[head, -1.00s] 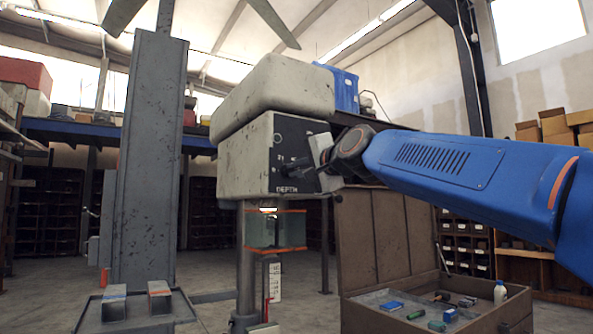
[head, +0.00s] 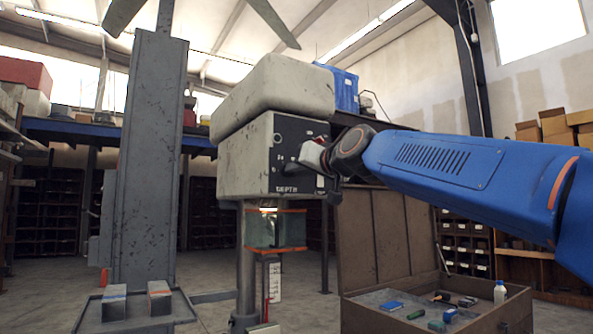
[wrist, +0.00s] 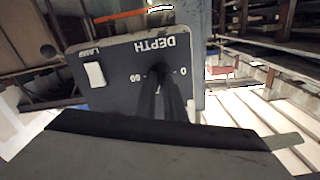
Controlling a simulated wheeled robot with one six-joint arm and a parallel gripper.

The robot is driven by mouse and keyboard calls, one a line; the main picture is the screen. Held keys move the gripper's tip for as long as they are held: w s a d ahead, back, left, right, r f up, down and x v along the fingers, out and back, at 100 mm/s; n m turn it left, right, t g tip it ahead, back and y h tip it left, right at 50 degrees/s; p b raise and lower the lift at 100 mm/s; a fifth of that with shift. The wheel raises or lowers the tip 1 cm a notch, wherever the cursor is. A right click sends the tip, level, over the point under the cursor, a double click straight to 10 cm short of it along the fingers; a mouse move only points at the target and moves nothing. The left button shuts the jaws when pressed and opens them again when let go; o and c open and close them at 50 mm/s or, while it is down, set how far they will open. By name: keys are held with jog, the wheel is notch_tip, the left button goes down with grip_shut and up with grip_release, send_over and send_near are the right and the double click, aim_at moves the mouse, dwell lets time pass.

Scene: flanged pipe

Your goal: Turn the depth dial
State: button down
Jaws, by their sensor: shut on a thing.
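The depth dial (wrist: 160,71) is on a dark panel (wrist: 110,72) marked DEPTH, with 0 and 60 at its sides. The lettering is upside down in the wrist view. My gripper (wrist: 161,88) is shut on the dial, and its dark fingers hide most of it. In the head view the panel (head: 284,142) is on the front of the beige machine head (head: 243,160). There my gripper (head: 293,165) reaches the panel from the right and covers the dial. I cannot read the dial's setting.
A white switch marked LAMP (wrist: 95,74) is beside the dial on the same panel. Below the machine head is a clear guard with orange edges (head: 276,230). An open toolbox (head: 362,310) stands at the lower right, and a grey column (head: 150,160) at the left.

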jog(key=shift+f+n, duration=0.1)
jog(key=shift+n, duration=4.5)
jog(key=c, duration=1.8)
grip_release()
jog(key=shift+c, duration=0.2)
jog(key=shift+s, duration=0.1)
jog(key=v, duration=1.7)
jog(key=shift+d, duration=0.2)
